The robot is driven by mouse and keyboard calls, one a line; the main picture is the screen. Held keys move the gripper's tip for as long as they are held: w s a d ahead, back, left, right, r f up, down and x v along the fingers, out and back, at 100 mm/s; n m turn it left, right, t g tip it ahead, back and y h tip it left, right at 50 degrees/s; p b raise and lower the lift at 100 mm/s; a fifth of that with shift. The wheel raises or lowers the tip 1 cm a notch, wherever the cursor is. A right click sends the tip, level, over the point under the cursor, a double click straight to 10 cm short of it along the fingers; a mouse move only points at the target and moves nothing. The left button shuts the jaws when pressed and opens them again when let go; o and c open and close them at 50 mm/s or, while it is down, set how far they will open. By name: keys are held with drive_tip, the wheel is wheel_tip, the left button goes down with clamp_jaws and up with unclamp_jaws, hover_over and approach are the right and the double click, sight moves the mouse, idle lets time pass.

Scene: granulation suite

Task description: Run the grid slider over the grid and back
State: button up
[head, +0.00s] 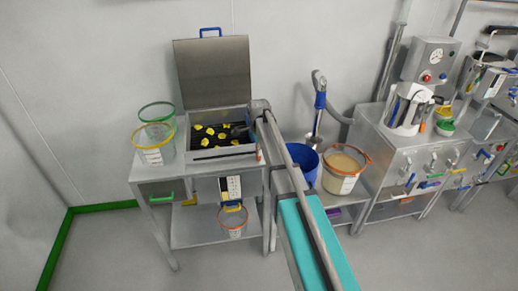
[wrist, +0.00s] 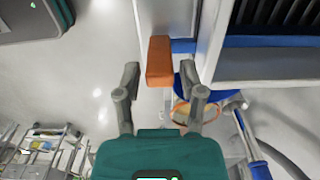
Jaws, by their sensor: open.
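The grid (head: 215,132) is a dark mesh in a steel box under a raised lid, with several yellow lumps on it. An orange block (wrist: 159,62), which looks like the slider's handle, sits at the side of the box in the wrist view. It joins a blue part (wrist: 183,45). A small orange piece (head: 258,155) also shows at the box's front right corner in the head view. My gripper (wrist: 160,76) is open, with one finger on each side of the orange block. I see gaps on both sides. In the head view my arm hides most of the gripper.
The steel lid (head: 212,72) stands open behind the box. Clear tubs with green (head: 156,111) and orange (head: 155,145) rims stand left of it. A blue bucket (head: 306,165) and an orange-rimmed tub (head: 342,172) stand to the right. The front floor is mostly clear.

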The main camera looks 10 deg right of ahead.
idle(0.3)
clamp_jaws()
drive_tip(key=shift+a, duration=7.15)
drive_tip(key=shift+a, duration=5.9)
